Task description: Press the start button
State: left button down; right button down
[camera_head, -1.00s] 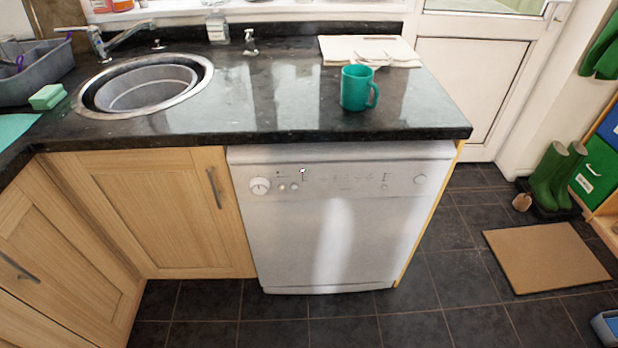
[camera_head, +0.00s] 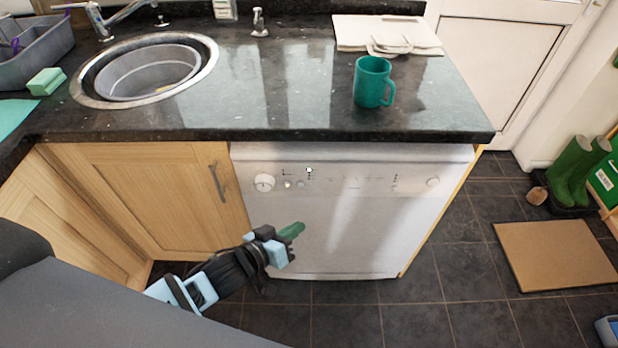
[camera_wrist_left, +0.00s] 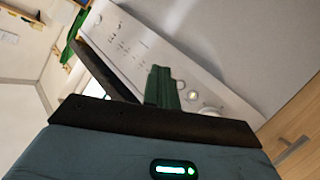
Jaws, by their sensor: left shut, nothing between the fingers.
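The white dishwasher (camera_head: 340,235) stands under the granite worktop, with its control panel (camera_head: 350,180) along the top of its front. A round dial (camera_head: 264,182) sits at the panel's left, with small buttons (camera_head: 294,184) beside it. A round button (camera_head: 432,182) sits at the far right end. Which one is the start button I cannot tell. My left gripper (camera_head: 291,231) is shut and empty, its green fingertips in front of the door below the panel's left part, apart from the buttons. In the left wrist view the fingers (camera_wrist_left: 161,88) show against the panel (camera_wrist_left: 150,58). My right gripper is not in view.
A teal mug (camera_head: 372,82) stands on the worktop (camera_head: 250,115) above the dishwasher. A sink (camera_head: 150,72) is at the left. Wooden cupboards (camera_head: 150,195) adjoin the dishwasher. A brown mat (camera_head: 555,257) and green boots (camera_head: 580,170) are on the floor at right.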

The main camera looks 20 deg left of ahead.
aim_at(300, 185)
pick_arm(q)
jog(key=shift+w+r, duration=0.15)
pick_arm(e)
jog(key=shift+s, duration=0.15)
pick_arm(q)
jog(key=w+a+b, duration=0.2)
jog(key=w, duration=0.6)
jog(key=shift+w+a, duration=0.2)
jog(key=shift+w, duration=0.05)
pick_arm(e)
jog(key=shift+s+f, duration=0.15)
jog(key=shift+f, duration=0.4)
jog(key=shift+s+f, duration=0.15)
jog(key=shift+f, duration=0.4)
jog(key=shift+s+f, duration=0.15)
pick_arm(q)
jog(key=shift+w, duration=0.2)
dwell(0.8)
